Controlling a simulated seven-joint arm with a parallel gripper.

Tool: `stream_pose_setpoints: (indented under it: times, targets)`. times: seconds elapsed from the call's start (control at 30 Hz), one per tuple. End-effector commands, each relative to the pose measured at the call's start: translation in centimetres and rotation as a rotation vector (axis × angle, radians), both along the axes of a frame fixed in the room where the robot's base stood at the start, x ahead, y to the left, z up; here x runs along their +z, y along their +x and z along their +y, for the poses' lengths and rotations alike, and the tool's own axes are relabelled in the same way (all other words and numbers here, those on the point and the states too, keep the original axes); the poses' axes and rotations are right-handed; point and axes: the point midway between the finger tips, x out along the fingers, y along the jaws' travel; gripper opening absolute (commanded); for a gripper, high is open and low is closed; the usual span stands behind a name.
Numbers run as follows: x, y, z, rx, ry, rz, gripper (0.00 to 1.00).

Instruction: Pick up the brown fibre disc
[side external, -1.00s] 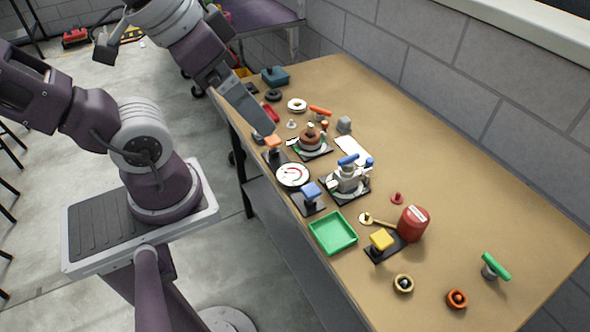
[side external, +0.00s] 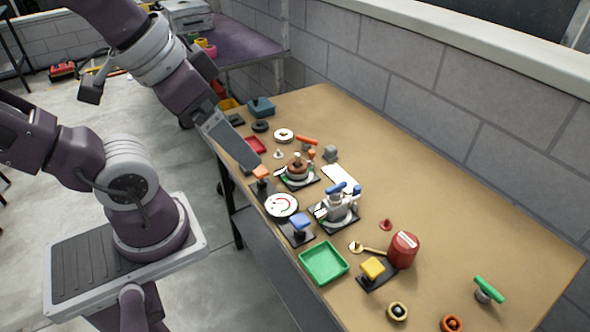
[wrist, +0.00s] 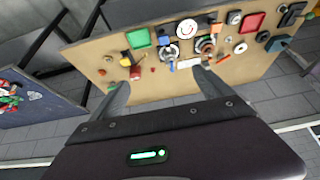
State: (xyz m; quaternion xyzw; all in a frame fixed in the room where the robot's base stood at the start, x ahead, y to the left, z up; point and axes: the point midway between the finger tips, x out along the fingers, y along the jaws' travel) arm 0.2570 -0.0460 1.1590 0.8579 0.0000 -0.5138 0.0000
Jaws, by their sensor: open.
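A brown, disc-like piece (side external: 297,166) sits on a round fixture with a dark base plate, on the left half of the table. I take it for the brown fibre disc, though it is too small to be sure. It also shows in the wrist view (wrist: 206,45), beyond my fingers. My gripper (wrist: 162,88) is open and empty, its two fingers wide apart. In the side external view my arm's end hangs by the table's near left edge, apart from the disc. The fingertips cannot be made out there.
The table (side external: 480,220) is crowded around the disc: a white dial (side external: 281,206), a second fixture (side external: 337,208), a white ring (side external: 284,135) and a red tray (side external: 256,145). A green tray (side external: 324,263) and a red canister (side external: 403,249) stand farther right. The table's back strip is clear.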

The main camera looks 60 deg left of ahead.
Motion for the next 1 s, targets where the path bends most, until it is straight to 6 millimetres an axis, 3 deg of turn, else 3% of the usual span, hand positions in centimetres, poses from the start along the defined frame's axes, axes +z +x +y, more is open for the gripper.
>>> stream_pose_setpoints:
  times: [0.4, 0.5, 0.77, 0.87, 0.97, 1.0]
  targets:
    - [0.0, 0.0, 0.0, 0.0, 0.0, 0.0, 0.9]
    - [0.0, 0.0, 0.0, 0.0, 0.0, 0.0, 0.76]
    - [0.0, 0.1, 0.0, 0.003, -0.001, 0.001, 0.76]
    - [0.4, 1.9, 0.4, 0.065, -0.031, 0.036, 0.76]
    - [0.4, 7.0, 1.9, 0.237, -0.106, 0.113, 0.76]
    - [-0.1, 9.6, 3.0, 0.326, -0.139, 0.148, 0.76]
